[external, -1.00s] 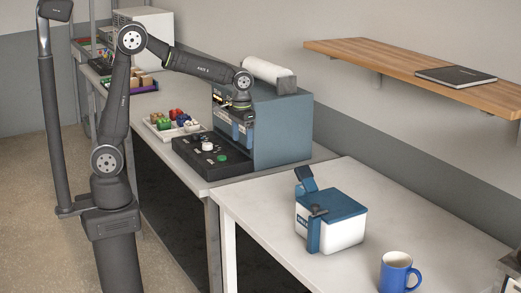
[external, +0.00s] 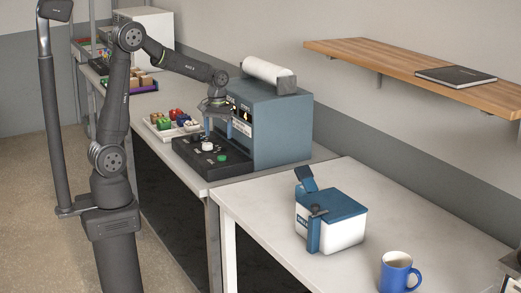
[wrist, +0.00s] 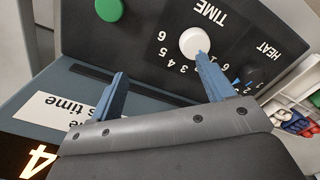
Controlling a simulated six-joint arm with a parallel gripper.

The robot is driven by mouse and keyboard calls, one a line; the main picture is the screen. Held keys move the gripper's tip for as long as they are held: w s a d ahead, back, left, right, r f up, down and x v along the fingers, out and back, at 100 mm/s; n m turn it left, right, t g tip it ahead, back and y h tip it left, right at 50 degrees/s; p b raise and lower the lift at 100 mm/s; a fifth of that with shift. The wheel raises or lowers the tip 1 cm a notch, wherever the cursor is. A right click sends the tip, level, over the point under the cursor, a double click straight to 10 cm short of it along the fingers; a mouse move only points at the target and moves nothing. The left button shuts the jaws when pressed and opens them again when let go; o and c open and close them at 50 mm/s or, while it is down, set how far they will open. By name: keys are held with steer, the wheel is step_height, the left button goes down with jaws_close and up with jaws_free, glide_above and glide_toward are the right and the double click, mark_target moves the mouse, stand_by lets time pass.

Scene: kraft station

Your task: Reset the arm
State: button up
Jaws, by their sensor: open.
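My gripper (external: 218,122) is open, with its two blue fingers pointing down over the black control panel (external: 183,149) at the front of the blue machine (external: 280,130). In the wrist view the fingers (wrist: 160,82) are spread apart with nothing between them. The right finger's tip is close to the white TIME knob (wrist: 193,42); I cannot tell whether it touches. The green button (wrist: 109,9) is at the upper left. The HEAT dial's pointer is partly behind the right finger.
A tray of colored pieces (external: 162,134) lies behind the panel. A white roll (external: 268,71) rests on the machine. A blue-and-white box (external: 341,232) and a blue mug (external: 396,272) stand on the white table (external: 270,207). A wooden shelf (external: 390,60) is on the wall.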

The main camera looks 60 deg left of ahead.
steer(key=shift+s+a+n, duration=0.1)
steer(key=shift+a+n, duration=0.3)
steer(key=shift+a, duration=0.5)
